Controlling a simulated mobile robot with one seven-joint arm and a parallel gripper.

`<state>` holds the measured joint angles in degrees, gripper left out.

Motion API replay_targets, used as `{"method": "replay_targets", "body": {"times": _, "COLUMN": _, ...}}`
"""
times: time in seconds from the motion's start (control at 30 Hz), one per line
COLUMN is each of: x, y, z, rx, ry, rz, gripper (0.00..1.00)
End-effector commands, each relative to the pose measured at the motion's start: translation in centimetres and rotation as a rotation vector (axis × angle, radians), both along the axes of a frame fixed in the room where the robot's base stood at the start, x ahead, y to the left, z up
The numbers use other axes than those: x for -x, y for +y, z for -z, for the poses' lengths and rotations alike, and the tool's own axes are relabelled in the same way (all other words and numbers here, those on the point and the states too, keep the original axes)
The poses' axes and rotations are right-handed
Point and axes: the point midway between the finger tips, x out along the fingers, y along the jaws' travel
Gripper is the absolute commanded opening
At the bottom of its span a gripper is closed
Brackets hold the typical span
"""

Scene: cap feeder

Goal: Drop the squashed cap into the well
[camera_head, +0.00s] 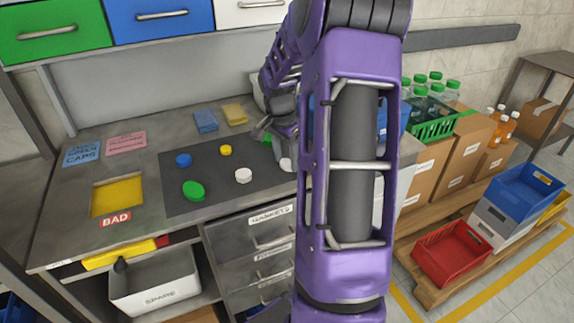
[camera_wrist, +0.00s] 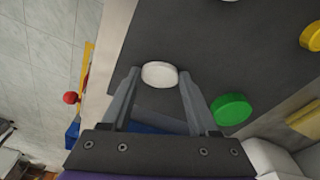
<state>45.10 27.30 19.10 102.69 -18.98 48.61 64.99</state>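The well (camera_head: 118,194) is a yellow square recess at the left of the bench, above a red BAD label. A green cap (camera_head: 194,190) right of it looks oval and larger than the other caps, so it may be the squashed one; I cannot be sure. My gripper (camera_wrist: 159,76) is open, with a white cap (camera_wrist: 160,73) showing between its fingertips; I cannot tell if they touch it. Another green cap (camera_wrist: 231,109) lies beside the right finger. In the head view my arm hides most of the gripper.
On the dark mat (camera_head: 215,197) lie a blue cap (camera_head: 183,160), a yellow cap (camera_head: 226,150) and a white cap (camera_head: 243,175). Blue and yellow sponge-like blocks (camera_head: 205,121) lie behind the mat. Drawers (camera_head: 83,30) hang above the back. Boxes and a red crate (camera_head: 452,252) stand at right.

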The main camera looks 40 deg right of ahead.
Motion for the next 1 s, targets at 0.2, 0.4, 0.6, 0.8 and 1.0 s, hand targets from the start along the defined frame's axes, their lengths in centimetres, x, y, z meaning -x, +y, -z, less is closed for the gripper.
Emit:
{"method": "replay_targets", "body": {"times": 0.2, "x": 0.0, "y": 0.0, "z": 0.0, "rx": 0.0, "ry": 0.0, "rz": 0.0, "gripper": 0.19}}
{"method": "replay_targets", "body": {"times": 0.4, "x": 0.0, "y": 0.0, "z": 0.0, "rx": 0.0, "ry": 0.0, "rz": 0.0, "gripper": 0.02}}
{"method": "replay_targets", "body": {"times": 0.6, "x": 0.0, "y": 0.0, "z": 0.0, "rx": 0.0, "ry": 0.0, "rz": 0.0, "gripper": 0.0}}
{"method": "replay_targets", "body": {"times": 0.8, "x": 0.0, "y": 0.0, "z": -0.4, "rx": 0.001, "ry": 0.0, "rz": 0.0, "gripper": 0.0}}
{"method": "replay_targets", "body": {"times": 1.0, "x": -0.1, "y": 0.0, "z": -3.8, "rx": 0.004, "ry": -0.003, "rz": -0.001, "gripper": 0.0}}
